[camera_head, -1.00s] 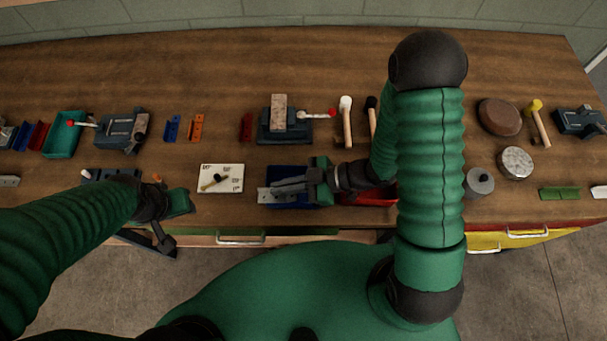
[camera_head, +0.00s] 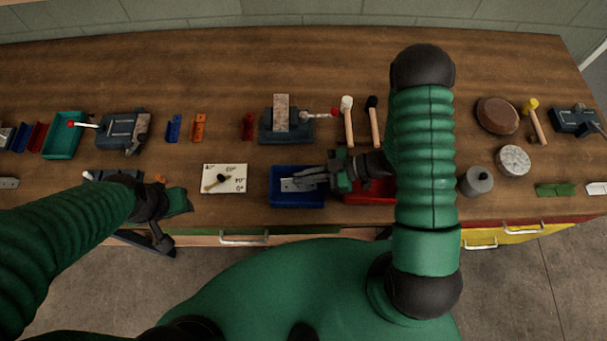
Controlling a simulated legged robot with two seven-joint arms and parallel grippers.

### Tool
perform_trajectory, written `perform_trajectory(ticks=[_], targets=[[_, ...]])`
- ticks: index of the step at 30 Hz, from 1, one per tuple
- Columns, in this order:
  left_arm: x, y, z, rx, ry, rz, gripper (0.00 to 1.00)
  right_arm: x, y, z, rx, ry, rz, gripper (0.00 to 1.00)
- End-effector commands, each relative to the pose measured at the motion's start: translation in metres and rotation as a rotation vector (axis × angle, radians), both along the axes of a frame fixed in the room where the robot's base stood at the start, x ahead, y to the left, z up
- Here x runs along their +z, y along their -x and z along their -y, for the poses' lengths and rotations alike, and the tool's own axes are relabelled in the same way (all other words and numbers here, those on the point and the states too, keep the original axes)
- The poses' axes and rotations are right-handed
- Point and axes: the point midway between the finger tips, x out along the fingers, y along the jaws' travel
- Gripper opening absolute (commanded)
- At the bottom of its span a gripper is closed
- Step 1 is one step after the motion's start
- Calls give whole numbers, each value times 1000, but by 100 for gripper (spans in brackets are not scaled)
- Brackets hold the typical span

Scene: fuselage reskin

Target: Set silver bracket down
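The silver bracket (camera_head: 291,185) is a small flat grey piece at the left part of the blue tray (camera_head: 296,203), near the front edge of the bench. My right gripper (camera_head: 304,178) reaches in from the right, with its dark fingers over the tray and overlapping the bracket's right end. The fingers and bracket blend together, so I cannot tell whether they still grip it. My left gripper (camera_head: 180,202) is by the bench's front edge at left, away from the bracket. Its fingers do not show clearly.
A red tray (camera_head: 368,192) lies right of the blue one, partly behind my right arm. A white card (camera_head: 224,179) with a dark-headed tool lies to the left. A vise (camera_head: 286,125) and mallets (camera_head: 347,120) stand behind. Bare wood lies behind the blue tray.

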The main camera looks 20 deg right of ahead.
Motion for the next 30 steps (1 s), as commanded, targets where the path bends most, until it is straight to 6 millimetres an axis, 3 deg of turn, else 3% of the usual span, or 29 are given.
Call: perform_trajectory(ticks=[8,13,22,26,30], targets=[[-3,0,0,0,0,0,38,-7,0,2,-1,-1,0,0],[-3,0,0,-1,0,0,38,-6,0,1,-1,0,-1,24],[-2,0,0,0,0,0,38,-5,0,0,-1,1,0,25],[8,0,0,0,0,0,38,11,0,1,-1,0,0,25],[-1,0,0,0,0,0,38,18,8,32,-8,3,2,25]])
